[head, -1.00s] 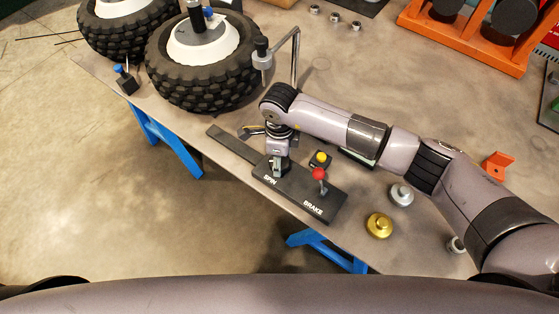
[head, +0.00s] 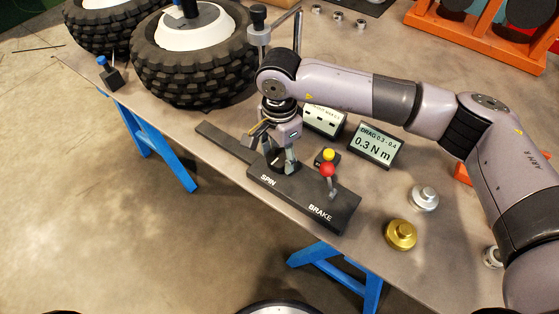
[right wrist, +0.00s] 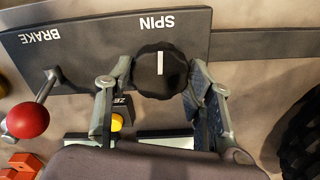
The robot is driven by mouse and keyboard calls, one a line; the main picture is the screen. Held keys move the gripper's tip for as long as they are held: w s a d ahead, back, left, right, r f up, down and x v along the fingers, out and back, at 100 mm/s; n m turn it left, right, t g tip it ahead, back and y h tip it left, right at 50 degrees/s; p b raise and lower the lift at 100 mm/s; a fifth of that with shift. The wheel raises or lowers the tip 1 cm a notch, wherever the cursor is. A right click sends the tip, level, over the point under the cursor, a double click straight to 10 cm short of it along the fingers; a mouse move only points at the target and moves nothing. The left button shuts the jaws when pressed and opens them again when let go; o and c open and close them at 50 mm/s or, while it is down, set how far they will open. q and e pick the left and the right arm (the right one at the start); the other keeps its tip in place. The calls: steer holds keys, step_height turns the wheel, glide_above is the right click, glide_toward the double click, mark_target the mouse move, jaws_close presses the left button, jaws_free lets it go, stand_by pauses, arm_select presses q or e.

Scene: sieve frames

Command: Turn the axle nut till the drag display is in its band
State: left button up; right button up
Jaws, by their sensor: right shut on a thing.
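My right gripper (head: 280,163) is shut on the black SPIN knob (right wrist: 160,72) of the control panel (head: 318,203). In the right wrist view, the knob's white mark points nearly straight along the picture's vertical, with a finger on each side. The drag display (head: 375,145) reads 0.3 N m, under a band of 0.3 - 0.4. The front wheel (head: 195,68) with its white hub (head: 192,28) stands at the upper left. The axle nut cannot be made out clearly; the hub's top is cut off by the picture edge. My left gripper is not in view.
A second display (head: 323,120) shows dashes, partly hidden by my arm. The red-knobbed BRAKE lever (head: 328,171) and a yellow button (head: 328,154) are close to my right gripper. Gold (head: 400,234) and silver (head: 424,198) weights stand at the right. A post (head: 259,32) stands beside the wheel.

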mark_target(280, 157)
steer(key=shift+n+b, duration=0.5)
steer(key=o, duration=1.2)
steer(key=shift+c, duration=0.2)
step_height(280, 157, up, 12)
